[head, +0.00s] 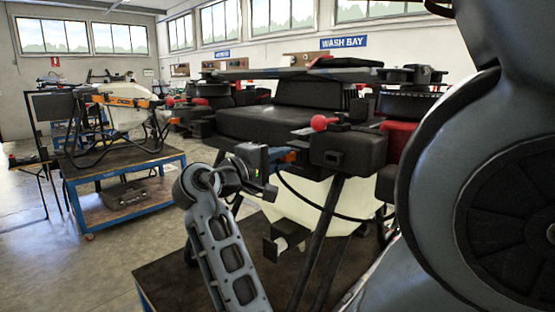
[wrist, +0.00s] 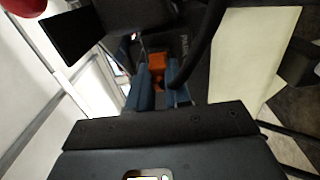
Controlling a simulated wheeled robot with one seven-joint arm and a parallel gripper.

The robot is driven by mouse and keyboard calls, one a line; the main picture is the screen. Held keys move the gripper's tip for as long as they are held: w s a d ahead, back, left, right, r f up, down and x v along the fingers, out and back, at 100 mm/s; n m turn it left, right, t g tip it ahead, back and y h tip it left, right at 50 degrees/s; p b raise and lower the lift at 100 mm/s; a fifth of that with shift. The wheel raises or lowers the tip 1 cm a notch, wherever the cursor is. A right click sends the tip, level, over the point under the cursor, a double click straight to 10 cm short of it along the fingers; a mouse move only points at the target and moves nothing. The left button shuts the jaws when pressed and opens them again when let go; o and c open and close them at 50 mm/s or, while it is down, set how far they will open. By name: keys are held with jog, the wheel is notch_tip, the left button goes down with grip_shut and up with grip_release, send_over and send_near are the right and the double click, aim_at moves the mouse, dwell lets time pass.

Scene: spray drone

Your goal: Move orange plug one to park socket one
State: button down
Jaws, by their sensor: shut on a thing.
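The orange plug (wrist: 157,66) shows between the two blue fingers of my gripper (wrist: 160,88) in the wrist view. The fingers are shut on it. In the head view my gripper (head: 276,157) is at the near side of the large drone (head: 285,122), and a bit of the orange plug (head: 288,157) shows at the fingertips, close to a black box on the drone. A dark face with partly readable white lettering, perhaps "PARK", is beside the plug in the wrist view. I cannot make out a socket opening or whether the plug touches one.
The drone stands on a dark-topped table (head: 165,275), with a pale tank (head: 325,205) and black legs below. A red ball (head: 319,123) sticks out near my gripper. A black cable (wrist: 205,45) runs close to the fingers. Another drone stands on a blue cart (head: 125,170) at left.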

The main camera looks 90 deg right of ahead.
jog(key=c, duration=1)
grip_release()
jog(key=shift+d, duration=0.1)
jog(key=shift+b+v, duration=1)
jog(key=shift+v, duration=2.85)
